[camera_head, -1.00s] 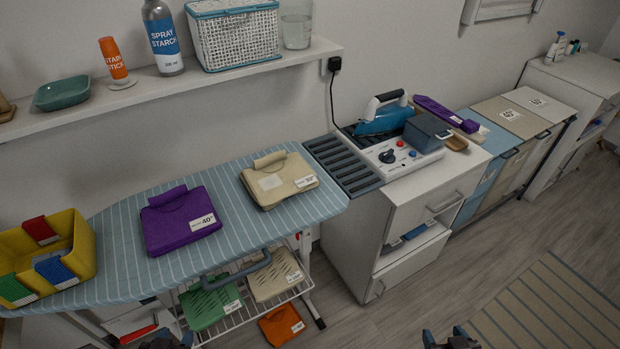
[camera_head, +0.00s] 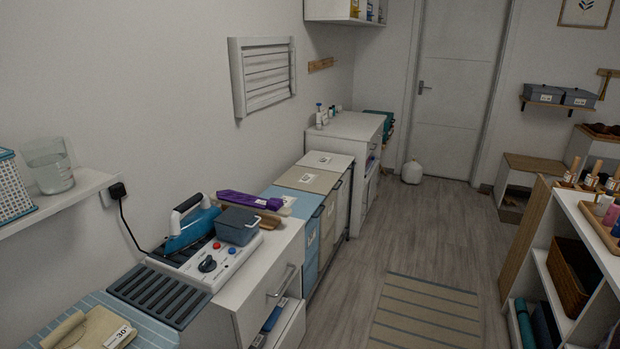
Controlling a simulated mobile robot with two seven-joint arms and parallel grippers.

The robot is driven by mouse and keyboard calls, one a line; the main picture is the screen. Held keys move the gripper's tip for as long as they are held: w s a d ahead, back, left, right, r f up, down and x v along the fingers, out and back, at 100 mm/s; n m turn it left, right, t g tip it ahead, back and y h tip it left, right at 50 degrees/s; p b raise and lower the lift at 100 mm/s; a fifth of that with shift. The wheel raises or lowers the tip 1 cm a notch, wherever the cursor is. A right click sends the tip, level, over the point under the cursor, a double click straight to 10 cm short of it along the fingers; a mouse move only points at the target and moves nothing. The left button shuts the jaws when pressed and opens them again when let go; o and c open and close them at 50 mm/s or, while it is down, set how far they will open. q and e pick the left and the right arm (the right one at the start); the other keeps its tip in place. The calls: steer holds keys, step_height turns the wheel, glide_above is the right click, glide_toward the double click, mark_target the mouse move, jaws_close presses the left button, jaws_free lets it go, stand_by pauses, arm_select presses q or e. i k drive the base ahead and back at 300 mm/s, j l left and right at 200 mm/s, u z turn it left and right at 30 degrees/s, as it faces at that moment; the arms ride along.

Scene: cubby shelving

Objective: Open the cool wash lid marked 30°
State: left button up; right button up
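A row of lidded bins stands past the white cabinet, with a blue lid (camera_head: 284,205), a beige lid (camera_head: 307,179) and a white lid (camera_head: 326,161). All of the lids look shut. Each seems to bear a small white label, too small to read, so I cannot tell which is marked 30°. A folded cream item (camera_head: 88,330) with a tag reading 30° lies on the ironing board at the bottom left. Neither of my grippers is in view.
A white cabinet (camera_head: 247,290) stands in front of the bins, carrying an iron (camera_head: 190,228), a dark blue box (camera_head: 238,226) and a purple item (camera_head: 245,200). A striped rug (camera_head: 425,315) lies on open floor. Shelving (camera_head: 550,235) stands at the right.

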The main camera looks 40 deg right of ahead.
mark_target(304, 204)
steer(key=i+l+z, duration=0.1)
steer(key=i+l, duration=0.15)
steer(key=l, duration=0.3)
steer(key=i+l, duration=0.25)
steer(key=l, duration=0.35)
steer(key=i+l+z, duration=0.15)
steer(key=i+l, duration=0.15)
steer(key=l, duration=0.25)
steer(key=i+l, duration=0.25)
steer(key=l, duration=0.25)
steer(key=i+l+z, duration=0.15)
steer(key=i+l, duration=0.15)
steer(key=l, duration=0.25)
steer(key=i+l+z, duration=0.1)
steer(key=i+l, duration=0.25)
steer(key=l, duration=0.1)
